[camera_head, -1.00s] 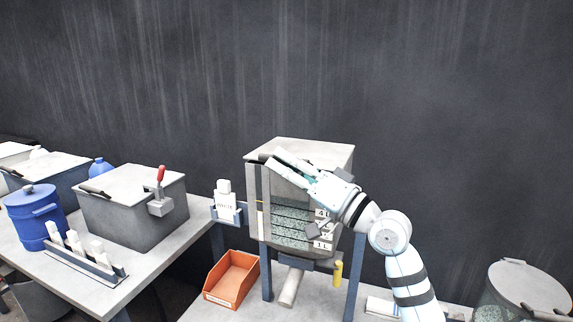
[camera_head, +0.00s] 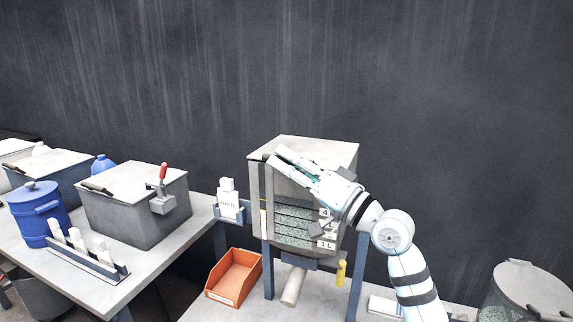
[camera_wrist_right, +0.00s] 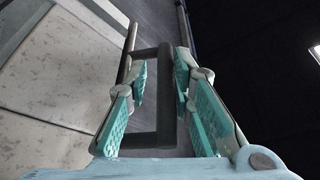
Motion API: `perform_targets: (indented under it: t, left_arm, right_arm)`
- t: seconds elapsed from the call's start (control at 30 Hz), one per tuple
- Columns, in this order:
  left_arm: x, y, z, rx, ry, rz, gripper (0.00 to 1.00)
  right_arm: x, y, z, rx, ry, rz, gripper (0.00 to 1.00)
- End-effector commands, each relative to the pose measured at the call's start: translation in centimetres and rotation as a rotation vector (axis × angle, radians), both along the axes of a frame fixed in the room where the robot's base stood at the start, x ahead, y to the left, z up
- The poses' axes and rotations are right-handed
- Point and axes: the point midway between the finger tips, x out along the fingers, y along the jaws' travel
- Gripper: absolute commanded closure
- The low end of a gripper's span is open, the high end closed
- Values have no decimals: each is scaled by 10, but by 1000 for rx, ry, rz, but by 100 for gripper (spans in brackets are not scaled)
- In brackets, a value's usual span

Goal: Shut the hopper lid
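The hopper is a light grey box on a blue-legged stand, and its flat lid (camera_head: 310,148) looks to lie level on top. A dark handle (camera_head: 259,156) shows at the lid's front left corner. My right gripper (camera_head: 279,156) is at the front edge of the lid, fingers spread and pointing up and left. In the right wrist view, a dark U-shaped handle (camera_wrist_right: 166,100) stands between the two teal-padded fingers (camera_wrist_right: 160,80), with no clear grip on it. The arm and gripper hide part of the box front. My left gripper is not in view.
Stacked screens (camera_head: 292,228) show in the open front of the box. An orange bin (camera_head: 233,278) is below left. A table at left holds a grey latched box (camera_head: 135,205), a blue drum (camera_head: 40,215) and a rack (camera_head: 85,262). A clear bin (camera_head: 525,290) is at lower right.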

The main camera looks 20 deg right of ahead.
Motion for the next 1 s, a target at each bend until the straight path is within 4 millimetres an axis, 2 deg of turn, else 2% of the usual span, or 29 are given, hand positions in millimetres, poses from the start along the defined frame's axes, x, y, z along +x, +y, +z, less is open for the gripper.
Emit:
perform_targets:
  t: [0.17, 0.33, 0.5, 1.0]
  left_arm:
    - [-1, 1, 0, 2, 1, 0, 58]
    - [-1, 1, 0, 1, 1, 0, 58]
    - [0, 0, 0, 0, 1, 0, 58]
    - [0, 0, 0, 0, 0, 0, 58]
  right_arm:
    - [-11, -8, -5, -5, 1, -3, 79]
    - [-42, -27, -17, -9, 3, -1, 79]
    - [-58, -38, -22, -3, 2, 0, 79]
    - [-60, -39, -22, 0, 0, 0, 79]
